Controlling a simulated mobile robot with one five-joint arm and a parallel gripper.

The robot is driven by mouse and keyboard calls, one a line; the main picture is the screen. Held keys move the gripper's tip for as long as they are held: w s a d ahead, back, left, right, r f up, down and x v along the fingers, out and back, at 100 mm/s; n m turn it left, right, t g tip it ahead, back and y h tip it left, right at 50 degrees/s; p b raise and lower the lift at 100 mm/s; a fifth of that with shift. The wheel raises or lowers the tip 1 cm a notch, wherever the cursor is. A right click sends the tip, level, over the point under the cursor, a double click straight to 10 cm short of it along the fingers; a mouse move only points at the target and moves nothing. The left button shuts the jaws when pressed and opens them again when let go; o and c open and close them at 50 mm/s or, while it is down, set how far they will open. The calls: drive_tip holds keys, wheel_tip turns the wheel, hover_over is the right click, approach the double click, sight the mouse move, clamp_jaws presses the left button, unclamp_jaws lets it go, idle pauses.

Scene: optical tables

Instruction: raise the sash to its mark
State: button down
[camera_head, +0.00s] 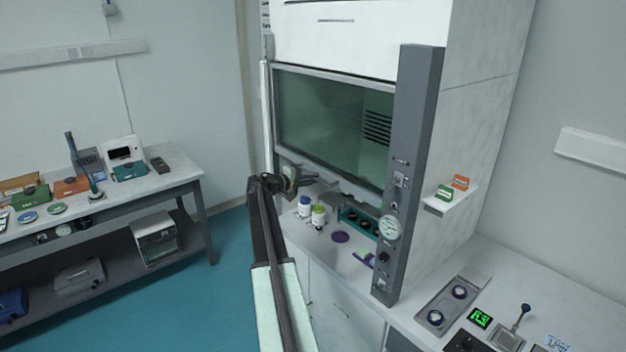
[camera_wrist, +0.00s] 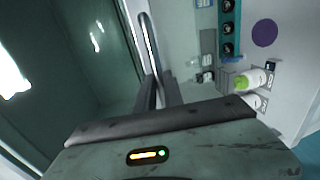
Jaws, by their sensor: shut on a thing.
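The fume hood's sash (camera_head: 318,115) is a greenish glass pane, and its pale bottom rail is above the work surface, leaving a gap. My gripper (camera_head: 308,179) is at the left part of that rail. In the wrist view the two dark fingers of my gripper (camera_wrist: 158,92) are closed on the sash handle (camera_wrist: 150,45), a pale bar along the sash (camera_wrist: 85,50). The contact itself is partly hidden by the fingers. I cannot make out the mark in either view.
Under the sash stand small bottles (camera_head: 318,214), a teal rack (camera_head: 357,221) and a purple disc (camera_head: 340,237). A grey post (camera_head: 413,150) with a gauge (camera_head: 390,228) borders the hood's right side. A bench (camera_head: 150,186) with instruments stands left, with open floor (camera_head: 232,270) between.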

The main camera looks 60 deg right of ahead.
wheel_tip(320, 180, up, 4)
drive_tip(key=shift+p, duration=1.15)
drive_tip(key=c, duration=1.7)
unclamp_jaws()
drive_tip(key=shift+a, duration=0.1)
drive_tip(key=p+v, duration=0.1)
drive_tip(key=v, duration=0.7)
